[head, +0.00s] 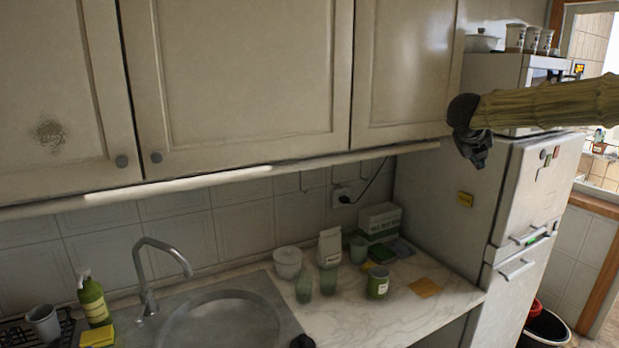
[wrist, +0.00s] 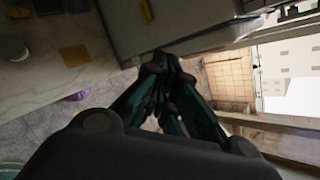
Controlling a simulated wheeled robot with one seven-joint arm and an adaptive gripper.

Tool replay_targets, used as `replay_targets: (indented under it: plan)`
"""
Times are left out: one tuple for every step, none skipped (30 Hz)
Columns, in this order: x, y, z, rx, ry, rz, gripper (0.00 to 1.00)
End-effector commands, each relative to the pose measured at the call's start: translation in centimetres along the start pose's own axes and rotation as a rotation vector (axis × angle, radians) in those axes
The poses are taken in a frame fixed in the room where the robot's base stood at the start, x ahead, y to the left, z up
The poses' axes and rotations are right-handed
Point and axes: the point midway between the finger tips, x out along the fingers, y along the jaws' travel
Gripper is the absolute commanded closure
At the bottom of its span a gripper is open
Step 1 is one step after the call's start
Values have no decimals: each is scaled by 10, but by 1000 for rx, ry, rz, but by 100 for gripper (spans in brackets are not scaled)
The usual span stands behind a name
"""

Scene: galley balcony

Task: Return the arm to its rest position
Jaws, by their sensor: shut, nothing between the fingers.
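My gripper (head: 476,152) hangs at the end of my arm, which reaches in from the right edge of the head view. It is in the air in front of the fridge, just right of the upper cabinets, and touches nothing that I can see. In the wrist view the gripper (wrist: 165,62) has its fingers brought together at the tips, with nothing held. The fridge (head: 547,185) stands behind and below it, with a small oven (head: 492,75) on top partly behind my arm.
The marble counter (head: 433,303) below holds a green can (head: 378,282), glasses and boxes. A sink (head: 222,322) with a tap is at the left. Upper cabinets (head: 240,70) line the wall. A dark bin (head: 545,328) stands by the fridge. An opening lies at the right.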

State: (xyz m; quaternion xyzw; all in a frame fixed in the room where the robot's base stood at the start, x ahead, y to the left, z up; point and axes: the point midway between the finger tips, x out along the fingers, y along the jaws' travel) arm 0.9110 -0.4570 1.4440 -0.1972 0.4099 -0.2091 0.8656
Motion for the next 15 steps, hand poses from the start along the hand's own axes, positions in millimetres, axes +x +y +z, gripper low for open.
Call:
replay_targets:
  plan:
    - [18, 29, -17, -94, -1, -14, 100]
    - [27, 42, -25, -147, -4, -22, 100]
    - [37, 60, -36, -218, -9, -32, 100]
    - [44, 73, -45, -271, -13, -38, 100]
    - [51, 86, -53, -325, -18, -43, 100]
    - [62, 103, -66, -395, -24, -49, 100]
    - [68, 116, -75, -449, -29, -52, 100]
    - [74, 129, -85, -501, -33, -55, 100]
    - [83, 145, -99, -572, -39, -57, 100]
    - [89, 158, -109, -624, -45, -57, 100]
    - [94, 171, -120, -677, -50, -56, 100]
    - [102, 186, -134, -746, -56, -56, 100]
    - [107, 199, -146, -798, -61, -53, 100]
    - [112, 211, -157, -850, -68, -50, 100]
    - [118, 226, -174, -917, -75, -44, 100]
